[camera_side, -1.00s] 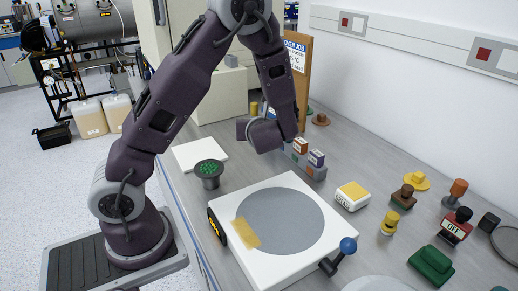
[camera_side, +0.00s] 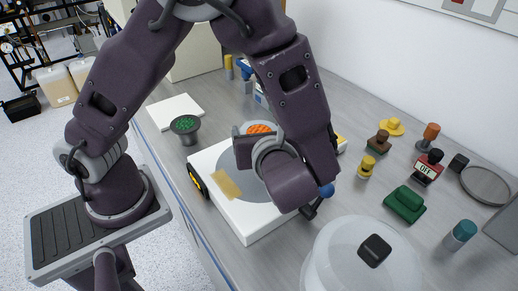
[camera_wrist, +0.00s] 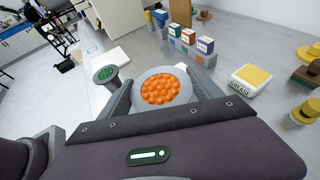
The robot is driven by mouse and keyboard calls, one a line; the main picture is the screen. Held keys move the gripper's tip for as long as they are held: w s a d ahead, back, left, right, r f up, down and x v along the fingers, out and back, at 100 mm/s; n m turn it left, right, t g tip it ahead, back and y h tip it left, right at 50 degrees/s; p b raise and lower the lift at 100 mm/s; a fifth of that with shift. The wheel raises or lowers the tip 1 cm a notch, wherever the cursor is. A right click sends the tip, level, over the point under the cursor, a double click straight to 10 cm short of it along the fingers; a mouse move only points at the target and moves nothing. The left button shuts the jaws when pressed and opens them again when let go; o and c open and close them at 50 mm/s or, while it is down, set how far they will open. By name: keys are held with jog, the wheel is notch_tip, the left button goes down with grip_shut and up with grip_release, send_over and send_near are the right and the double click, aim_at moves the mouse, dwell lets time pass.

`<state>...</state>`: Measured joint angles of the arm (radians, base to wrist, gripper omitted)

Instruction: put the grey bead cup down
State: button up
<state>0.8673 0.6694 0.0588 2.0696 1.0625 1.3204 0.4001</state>
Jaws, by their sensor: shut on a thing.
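My gripper (camera_wrist: 162,88) is shut on a light grey cup (camera_wrist: 145,77) filled with orange beads; one finger lies on each side of it. In the side view the orange beads (camera_side: 259,128) show just behind my wrist, which hides most of the cup. The cup looks upright over the far part of the round grey plate (camera_side: 233,164) on the white box (camera_side: 245,227). I cannot tell whether it touches the plate. A dark grey cup of green beads (camera_side: 185,124) stands apart to the left; it also shows in the wrist view (camera_wrist: 105,74).
A blue-knobbed lever (camera_side: 327,190) sits at the box's right corner. A clear dome (camera_side: 345,262) stands at the front. A yellow-topped grease block (camera_wrist: 252,78) and a rack of small blocks (camera_wrist: 190,50) lie beyond. A white slab (camera_side: 174,110) lies at the back left.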

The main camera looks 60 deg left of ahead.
jog(key=shift+f, duration=1.95)
jog(key=o, duration=1.4)
jog(key=shift+f, duration=0.1)
